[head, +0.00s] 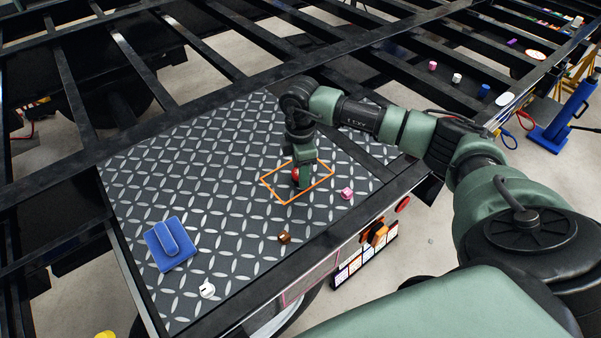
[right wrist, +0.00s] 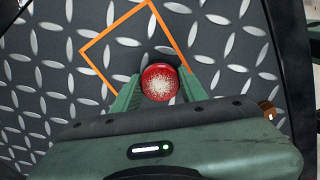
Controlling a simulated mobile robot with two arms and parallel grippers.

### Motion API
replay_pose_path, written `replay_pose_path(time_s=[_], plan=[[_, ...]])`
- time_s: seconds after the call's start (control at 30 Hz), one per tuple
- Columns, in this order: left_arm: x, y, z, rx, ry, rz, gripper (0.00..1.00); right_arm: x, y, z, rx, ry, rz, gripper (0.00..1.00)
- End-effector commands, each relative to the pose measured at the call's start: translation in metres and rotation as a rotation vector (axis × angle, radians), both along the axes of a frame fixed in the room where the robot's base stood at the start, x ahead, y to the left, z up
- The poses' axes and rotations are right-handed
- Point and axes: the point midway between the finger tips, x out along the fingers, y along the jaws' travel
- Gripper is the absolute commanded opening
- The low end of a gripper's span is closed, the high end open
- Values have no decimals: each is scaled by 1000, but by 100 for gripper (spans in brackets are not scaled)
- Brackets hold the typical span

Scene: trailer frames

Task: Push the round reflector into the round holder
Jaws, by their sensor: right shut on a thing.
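The round red reflector (right wrist: 160,83), with a pale speckled centre, sits between the two green fingers of my right gripper (right wrist: 160,90) in the right wrist view. In the head view my right gripper (head: 301,178) points down over the diamond-plate deck, shut on the reflector (head: 295,174), at the orange outline marked there. Along the side of the trailer below the deck edge are a red oval piece (head: 403,204) and an orange-red and dark piece (head: 378,234). I cannot tell which of them, if any, is the round holder. My left gripper is not in view.
On the deck (head: 190,150) lie a blue block (head: 170,246), a white knob (head: 207,290), a brown piece (head: 284,237) and a pink piece (head: 347,193). The orange outline (head: 268,190) surrounds the gripper's spot. Open frame beams lie behind. A blue stand (head: 562,120) is at right.

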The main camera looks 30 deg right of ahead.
Motion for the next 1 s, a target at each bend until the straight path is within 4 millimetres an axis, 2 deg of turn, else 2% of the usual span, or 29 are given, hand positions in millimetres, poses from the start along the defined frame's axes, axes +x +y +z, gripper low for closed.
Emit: replay_pose_path(time_s=[0.17,0.27,0.37,0.7,0.8,0.9,1.0], plan=[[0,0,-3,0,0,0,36,1,0,9,1,-3,0,7],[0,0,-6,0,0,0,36,1,0,22,1,-4,0,7],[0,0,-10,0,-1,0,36,2,0,41,1,-8,-1,7],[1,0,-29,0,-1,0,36,2,0,138,1,-9,1,7],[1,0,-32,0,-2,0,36,1,0,162,1,-6,0,7],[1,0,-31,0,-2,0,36,1,0,182,-1,-5,0,7],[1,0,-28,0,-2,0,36,1,0,193,-1,-3,-1,7]])
